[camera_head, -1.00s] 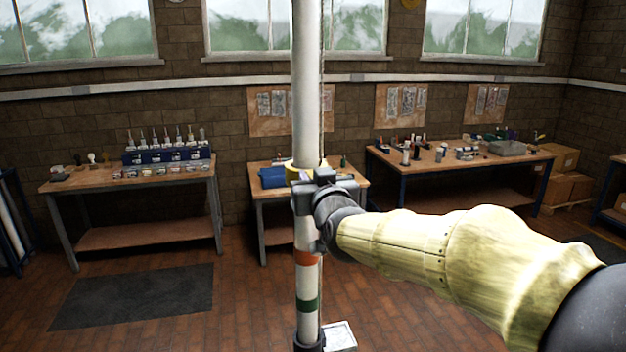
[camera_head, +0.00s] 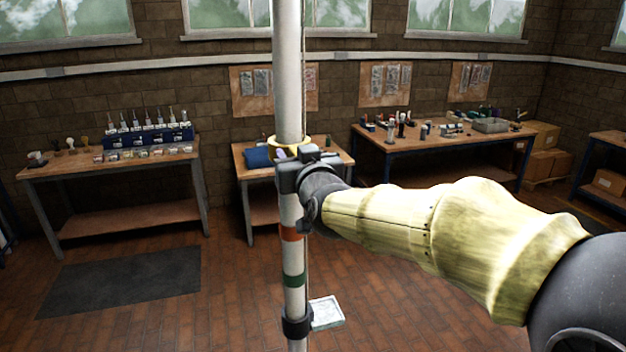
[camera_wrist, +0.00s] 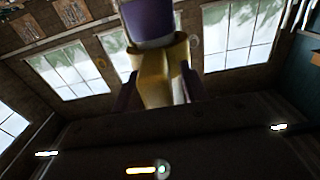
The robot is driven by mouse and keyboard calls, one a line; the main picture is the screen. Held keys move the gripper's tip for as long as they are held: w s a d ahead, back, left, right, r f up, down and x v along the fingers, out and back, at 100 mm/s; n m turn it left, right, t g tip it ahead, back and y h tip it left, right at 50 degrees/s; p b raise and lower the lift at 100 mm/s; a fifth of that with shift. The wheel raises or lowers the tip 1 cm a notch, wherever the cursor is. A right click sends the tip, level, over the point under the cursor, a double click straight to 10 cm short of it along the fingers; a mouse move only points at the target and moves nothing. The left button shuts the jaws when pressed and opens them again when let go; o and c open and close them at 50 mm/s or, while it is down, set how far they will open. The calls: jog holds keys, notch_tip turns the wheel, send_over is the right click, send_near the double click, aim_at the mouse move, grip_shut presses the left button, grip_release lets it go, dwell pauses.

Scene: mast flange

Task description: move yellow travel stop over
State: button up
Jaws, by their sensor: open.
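A pale upright mast (camera_head: 290,70) stands in front of me. A yellow travel stop (camera_head: 286,145) shows as a ring around it, partly hidden by my gripper. My gripper (camera_head: 296,168) is at the mast, just below the ring. In the wrist view, the yellow stop (camera_wrist: 155,75) lies between the two dark fingers of my open gripper (camera_wrist: 158,92). Whether the fingers touch it I cannot tell.
Workbenches (camera_head: 425,150) stand behind, with open floor between.

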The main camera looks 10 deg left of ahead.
jog(key=b+v, duration=0.3)
jog(key=v, duration=1.3)
jog(key=shift+s, duration=0.4)
jog(key=shift+d+f, duration=0.1)
jog(key=w+d+f+m+g+h, duration=0.1)
jog(key=w+d+f+g+h, duration=0.1)
jog(key=d+f, duration=0.35)
jog(key=w+d+f+m+g+h, duration=0.1)
jog(key=w+d+f+h, duration=0.1)
jog(key=f, duration=0.7)
jog(key=s+d+f+m+g+h, duration=0.2)
jog(key=s+d+f+g, duration=0.2)
jog(key=d+f, duration=0.4)
jog(key=s+d+f+m+g+h, duration=0.2)
jog(key=s+d+f+g, duration=0.3)
jog(key=d+f, duration=0.4)
notch_tip(320, 180, down, 5)
jog(key=shift+s+d+f+g+h, duration=0.1)
jog(key=shift+s+d+g+h, duration=0.25)
jog(key=shift+s+h, duration=0.4)
jog(key=shift+w, duration=0.1)
jog(key=shift+c, duration=0.8)
